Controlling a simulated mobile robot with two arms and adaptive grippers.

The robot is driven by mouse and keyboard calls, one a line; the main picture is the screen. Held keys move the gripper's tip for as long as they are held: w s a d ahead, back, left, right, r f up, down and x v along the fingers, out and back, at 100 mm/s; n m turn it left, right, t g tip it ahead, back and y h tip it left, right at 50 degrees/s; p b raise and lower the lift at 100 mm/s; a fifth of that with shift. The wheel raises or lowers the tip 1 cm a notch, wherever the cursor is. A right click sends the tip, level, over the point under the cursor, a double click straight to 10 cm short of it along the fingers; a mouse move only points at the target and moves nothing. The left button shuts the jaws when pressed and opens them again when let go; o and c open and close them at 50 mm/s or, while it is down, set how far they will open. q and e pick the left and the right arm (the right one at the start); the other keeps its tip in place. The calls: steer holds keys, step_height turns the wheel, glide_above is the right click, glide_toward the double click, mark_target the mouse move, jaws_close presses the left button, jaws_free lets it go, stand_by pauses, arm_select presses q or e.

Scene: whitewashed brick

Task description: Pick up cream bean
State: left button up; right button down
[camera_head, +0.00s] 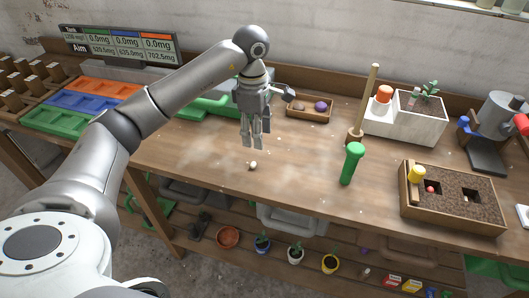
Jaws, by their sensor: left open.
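A small cream bean (252,165) lies on the wooden workbench (200,160), near its front middle. My left gripper (252,143) hangs above and slightly behind the bean, fingers pointing down. Its fingers are apart and hold nothing. A clear gap shows between the fingertips and the bean in the picture. My right gripper is not in view.
A soil-filled wooden box (450,205) and a white planter (405,125) are farther right. Green, blue and orange trays (60,122) sit at the left. The bench around the bean is clear.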

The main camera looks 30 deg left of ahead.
mark_target(253, 162)
arm_select(q)
steer(key=f, duration=0.2)
steer(key=s+a+f+p, duration=0.1)
steer(key=f, duration=0.1)
steer(key=shift+f, duration=0.3)
steer(key=shift+w+f, duration=0.1)
steer(key=shift+f, duration=0.2)
steer(key=f, duration=0.1)
steer(key=f+p, duration=0.2)
steer(key=f, duration=0.1)
steer(key=shift+s+d, duration=0.1)
steer(key=shift+s, duration=0.15)
steer(key=shift+w+f, duration=0.1)
steer(key=shift+f, duration=0.3)
steer(key=shift+c, duration=0.2)
steer(key=c, duration=0.7)
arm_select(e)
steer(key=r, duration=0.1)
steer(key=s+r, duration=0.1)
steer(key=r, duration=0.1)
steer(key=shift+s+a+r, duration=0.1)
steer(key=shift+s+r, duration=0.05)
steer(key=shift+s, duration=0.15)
